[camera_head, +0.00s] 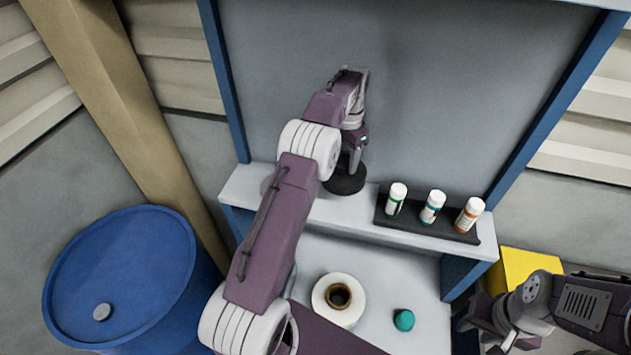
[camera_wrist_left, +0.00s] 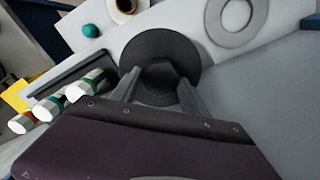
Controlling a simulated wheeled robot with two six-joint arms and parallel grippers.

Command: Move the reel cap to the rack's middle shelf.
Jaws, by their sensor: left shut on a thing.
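The reel cap (camera_head: 345,184) is a black round disc with a raised hexagonal knob. It is at the rack's white shelf (camera_head: 325,210), the one with the bottles; I cannot tell whether it touches the surface. My left gripper (camera_head: 354,160) points down over it. In the left wrist view the cap (camera_wrist_left: 138,48) lies flat-side out beyond the fingers, and my left gripper (camera_wrist_left: 160,88) is shut on its knob. My right gripper (camera_head: 490,325) is at the lower right, away from the cap; its fingers are too unclear to read.
Right of the cap, a black tray (camera_head: 455,234) holds three white bottles. A pale ring (camera_wrist_left: 235,20) marks the shelf on the cap's other side. Below are a white reel (camera_head: 322,300) and a teal knob (camera_head: 404,320). A blue drum (camera_head: 125,270) stands left, a yellow box (camera_head: 530,265) right.

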